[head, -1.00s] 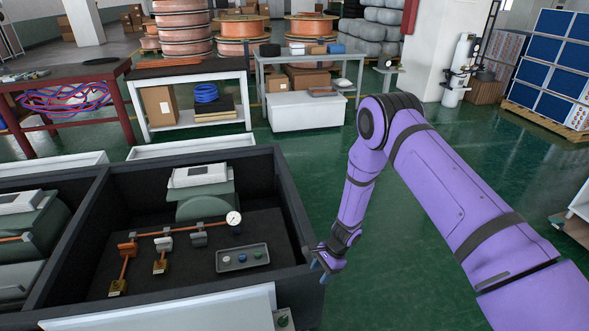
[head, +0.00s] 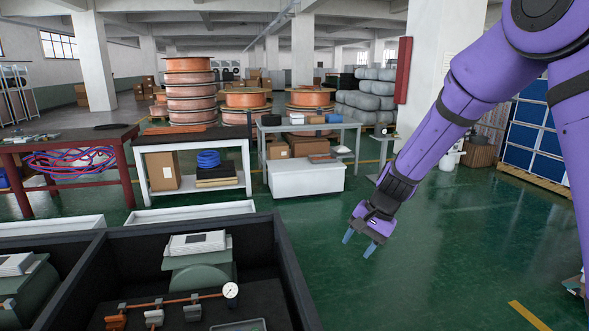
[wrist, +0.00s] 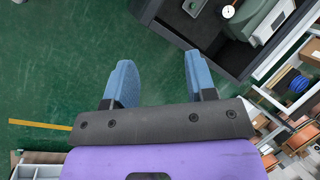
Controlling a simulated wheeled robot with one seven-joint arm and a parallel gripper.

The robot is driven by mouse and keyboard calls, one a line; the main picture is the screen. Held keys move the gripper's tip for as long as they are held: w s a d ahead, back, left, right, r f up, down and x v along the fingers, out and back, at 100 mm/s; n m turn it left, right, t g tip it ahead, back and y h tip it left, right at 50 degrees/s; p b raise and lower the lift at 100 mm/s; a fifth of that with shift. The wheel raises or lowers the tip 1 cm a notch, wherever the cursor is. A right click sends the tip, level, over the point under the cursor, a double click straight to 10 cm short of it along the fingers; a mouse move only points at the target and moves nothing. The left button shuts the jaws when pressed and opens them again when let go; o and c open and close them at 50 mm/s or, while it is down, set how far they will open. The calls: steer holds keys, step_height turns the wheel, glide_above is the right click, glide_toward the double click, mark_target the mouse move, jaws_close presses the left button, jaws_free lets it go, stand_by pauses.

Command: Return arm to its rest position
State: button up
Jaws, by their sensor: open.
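My gripper (head: 360,241) is at the end of my purple arm, raised over the green floor to the right of the dark box. Its two blue fingers are spread apart with nothing between them. In the wrist view my open gripper (wrist: 160,82) shows bare green floor past the fingertips. The dark box (head: 290,270) holds a green machine (head: 203,279), a copper pipe with a round white gauge (head: 230,290), and part of a grey tray (head: 240,326) at the bottom edge. The gauge (wrist: 228,12) also shows at the top of the wrist view.
A grey metal table (head: 312,127) and a black-topped bench (head: 190,138) stand behind the box. A red table (head: 70,144) is at the left. Copper spools (head: 190,95) and a white pillar (head: 432,85) are farther back. The floor (head: 420,285) right of the box is clear.

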steer(key=s+d+r+n+t+h, duration=0.15)
steer(key=s+d+r, duration=0.25)
steer(key=s+r, duration=0.4)
steer(key=s+d+r+n+t, duration=0.1)
steer(key=s+d+r+n, duration=0.1)
steer(key=s+d+r, duration=0.5)
steer(key=s+d+r+n+t+h, duration=0.1)
steer(key=s+d+r, duration=0.1)
steer(key=s, duration=0.5)
steer(key=s+d+r+n+t+h, duration=0.1)
steer(key=s+r+h, duration=0.1)
steer(key=s+r, duration=0.3)
steer(key=s, duration=0.3)
steer(key=shift+s+d, duration=0.25)
steer(key=shift+d, duration=0.1)
steer(key=shift+t, duration=0.25)
